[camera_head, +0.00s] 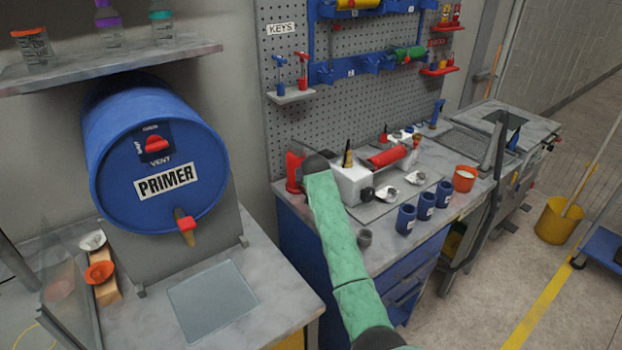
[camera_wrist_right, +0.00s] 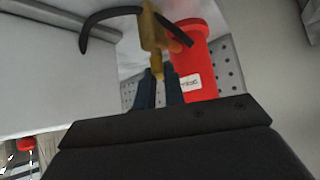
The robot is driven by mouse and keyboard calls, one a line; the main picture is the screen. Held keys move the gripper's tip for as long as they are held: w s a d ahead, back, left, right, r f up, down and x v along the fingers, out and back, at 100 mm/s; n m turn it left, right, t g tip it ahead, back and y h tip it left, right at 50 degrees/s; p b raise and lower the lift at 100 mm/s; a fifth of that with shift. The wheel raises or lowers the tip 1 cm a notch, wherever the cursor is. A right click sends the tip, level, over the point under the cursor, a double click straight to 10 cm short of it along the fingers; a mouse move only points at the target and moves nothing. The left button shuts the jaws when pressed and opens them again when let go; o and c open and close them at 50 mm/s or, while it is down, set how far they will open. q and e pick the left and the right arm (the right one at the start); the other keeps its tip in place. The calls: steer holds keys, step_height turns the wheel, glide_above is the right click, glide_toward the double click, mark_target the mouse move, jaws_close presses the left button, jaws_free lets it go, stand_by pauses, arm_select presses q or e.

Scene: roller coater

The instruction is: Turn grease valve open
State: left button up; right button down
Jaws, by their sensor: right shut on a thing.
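The grease valve (camera_wrist_right: 152,40) is a brass fitting with a curved black handle, seen in the right wrist view beside a red cylinder (camera_wrist_right: 194,65) with a white label. My right gripper (camera_wrist_right: 159,82) has its two dark fingers on either side of the valve's lower brass end and is shut on it. The exact contact is partly hidden. In the head view my green right arm reaches to the left end of the workbench and hides the gripper and valve. The red cylinder (camera_head: 294,172) shows just left of my wrist. My left gripper is out of view.
A white coater with a red roller (camera_head: 388,157) and several blue cups (camera_head: 406,217) are right of my arm. A pegboard (camera_head: 345,100) stands behind. Floor at the right has a yellow bucket (camera_head: 558,222).

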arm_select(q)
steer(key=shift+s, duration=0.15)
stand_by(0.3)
arm_select(e)
steer(key=c, duration=1.5)
jaws_free()
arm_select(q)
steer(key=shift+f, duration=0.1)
